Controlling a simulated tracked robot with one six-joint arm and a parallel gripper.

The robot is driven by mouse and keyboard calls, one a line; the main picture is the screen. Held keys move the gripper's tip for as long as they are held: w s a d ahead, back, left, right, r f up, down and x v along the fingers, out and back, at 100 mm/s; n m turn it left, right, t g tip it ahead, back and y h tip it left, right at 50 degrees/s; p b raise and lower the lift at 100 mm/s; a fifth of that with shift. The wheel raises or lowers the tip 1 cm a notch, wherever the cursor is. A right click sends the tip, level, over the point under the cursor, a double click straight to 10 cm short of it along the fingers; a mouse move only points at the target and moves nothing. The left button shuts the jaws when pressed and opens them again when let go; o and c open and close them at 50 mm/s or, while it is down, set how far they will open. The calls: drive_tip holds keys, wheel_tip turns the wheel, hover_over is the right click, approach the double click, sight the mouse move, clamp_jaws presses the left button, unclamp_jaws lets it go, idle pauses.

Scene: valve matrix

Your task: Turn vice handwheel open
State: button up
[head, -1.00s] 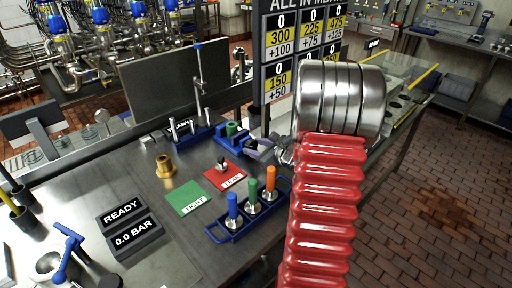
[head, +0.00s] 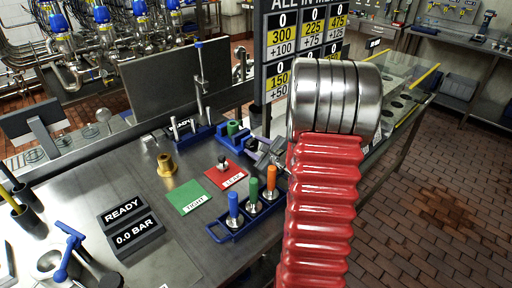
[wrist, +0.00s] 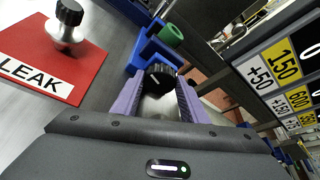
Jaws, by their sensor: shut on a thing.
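The small blue vice (head: 232,140) stands on the steel bench with a green ring-shaped part (head: 233,128) in it. In the wrist view the vice (wrist: 150,50) and the green part (wrist: 171,35) lie just beyond my jaws. My gripper (head: 264,150) is at the vice's right end, partly hidden by my arm in the head view. In the wrist view its purple fingers (wrist: 161,88) are closed around the black ribbed handwheel (wrist: 161,70), with bright steel showing between them. Where the handwheel joins the vice is hard to see.
A red LEAK card (head: 226,173) carries a black-knobbed steel piece (head: 223,162). A green TIGHT card (head: 190,197) and a blue rack (head: 228,229) of coloured-handled tools are close by. A brass part (head: 166,166) and READY display (head: 122,210) stand left. A price board (head: 290,60) rises behind.

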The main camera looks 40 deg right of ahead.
drive_tip(key=shift+a, duration=0.1)
drive_tip(key=o, duration=1)
drive_tip(key=shift+o, duration=0.2)
wheel_tip(320, 180, up, 10)
